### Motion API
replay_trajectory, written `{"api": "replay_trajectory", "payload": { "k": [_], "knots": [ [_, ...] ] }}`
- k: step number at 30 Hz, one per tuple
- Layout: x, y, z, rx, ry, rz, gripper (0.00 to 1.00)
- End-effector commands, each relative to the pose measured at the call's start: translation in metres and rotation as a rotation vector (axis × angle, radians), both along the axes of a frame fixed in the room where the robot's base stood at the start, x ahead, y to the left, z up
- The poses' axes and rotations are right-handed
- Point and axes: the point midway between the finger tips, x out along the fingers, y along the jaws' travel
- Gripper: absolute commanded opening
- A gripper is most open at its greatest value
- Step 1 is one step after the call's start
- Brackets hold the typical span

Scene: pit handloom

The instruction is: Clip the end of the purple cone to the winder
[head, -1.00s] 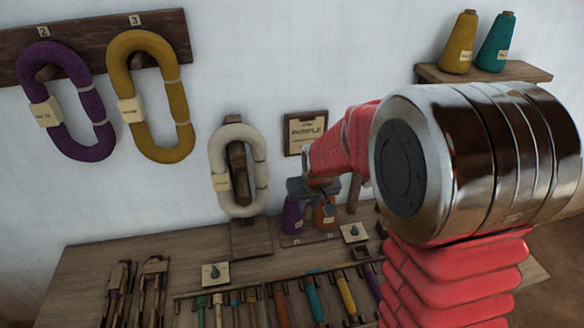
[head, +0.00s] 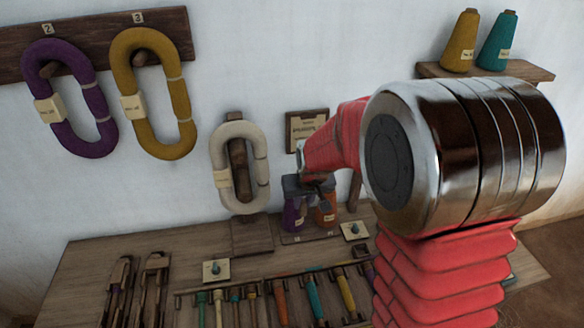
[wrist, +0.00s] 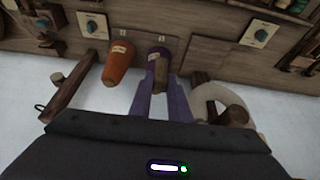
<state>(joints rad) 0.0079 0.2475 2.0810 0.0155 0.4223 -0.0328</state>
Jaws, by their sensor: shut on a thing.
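The purple cone (head: 293,214) stands on the bench by the wall, left of an orange cone (head: 326,209). In the wrist view, the purple cone (wrist: 158,54) lies between my two fingers, with its brown tip toward me. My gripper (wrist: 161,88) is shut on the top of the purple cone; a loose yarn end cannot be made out. In the head view my gripper (head: 308,188) is just above the cones, partly hidden by my arm. A wooden post with a knob and crank, perhaps the winder (wrist: 72,88), stands beyond the orange cone.
A white skein (head: 238,168) hangs on a wooden post left of the cones. Small plates with blue-green knobs (head: 216,270) and a rack of coloured bobbins (head: 312,298) fill the bench front. Purple (head: 70,98) and yellow (head: 152,93) skeins hang at upper left.

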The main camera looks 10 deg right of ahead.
Motion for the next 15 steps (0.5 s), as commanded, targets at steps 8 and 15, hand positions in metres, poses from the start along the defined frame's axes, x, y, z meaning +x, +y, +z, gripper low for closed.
{"api": "replay_trajectory", "payload": {
  "k": [8, 15],
  "knots": [
    [0.040, -0.003, 0.005, -0.012, 0.018, 0.124, 0.00],
    [0.092, -0.004, 0.012, -0.010, 0.022, 0.324, 0.00]
  ]
}}
